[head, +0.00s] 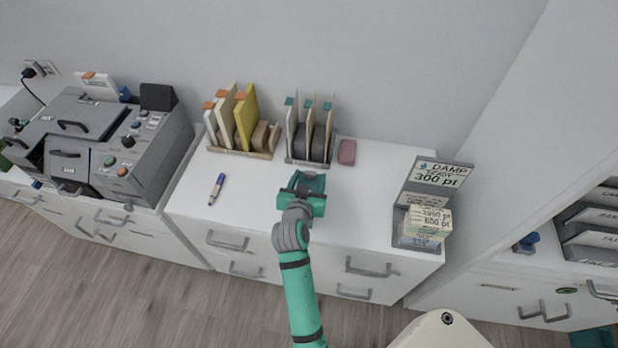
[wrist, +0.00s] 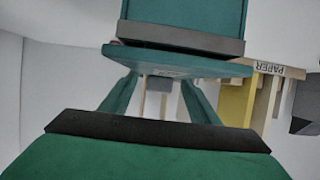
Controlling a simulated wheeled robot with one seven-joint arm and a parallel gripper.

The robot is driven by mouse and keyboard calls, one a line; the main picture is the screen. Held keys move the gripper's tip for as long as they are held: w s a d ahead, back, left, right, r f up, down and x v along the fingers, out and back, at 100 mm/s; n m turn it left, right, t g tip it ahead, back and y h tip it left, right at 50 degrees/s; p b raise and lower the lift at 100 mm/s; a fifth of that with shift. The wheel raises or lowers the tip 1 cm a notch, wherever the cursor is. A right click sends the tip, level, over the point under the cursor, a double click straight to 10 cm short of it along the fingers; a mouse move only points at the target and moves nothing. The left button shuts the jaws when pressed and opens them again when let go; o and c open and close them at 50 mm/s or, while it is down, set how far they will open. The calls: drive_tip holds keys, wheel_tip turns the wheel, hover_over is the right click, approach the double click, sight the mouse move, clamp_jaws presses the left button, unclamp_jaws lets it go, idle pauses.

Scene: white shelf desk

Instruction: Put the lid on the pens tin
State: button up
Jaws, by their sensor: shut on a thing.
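My gripper (head: 301,200) is over the middle of the white desk, near its front edge. In the head view, teal surfaces (head: 311,181) show just beyond the gripper. I cannot tell there what is lid, tin or jaw. No pens tin can be made out clearly; it may be hidden behind or under my gripper.
A blue-and-white marker (head: 217,188) lies left on the desk (head: 255,195). Two racks of folders (head: 240,153) (head: 310,160) and a dull red block (head: 347,152) stand at the back. A grey card holder (head: 418,240) stands at the right. The desk between is clear.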

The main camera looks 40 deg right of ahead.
idle(0.4)
drive_tip(key=o, duration=1.1)
drive_tip(key=shift+o, duration=0.2)
drive_tip(key=v, duration=1.1)
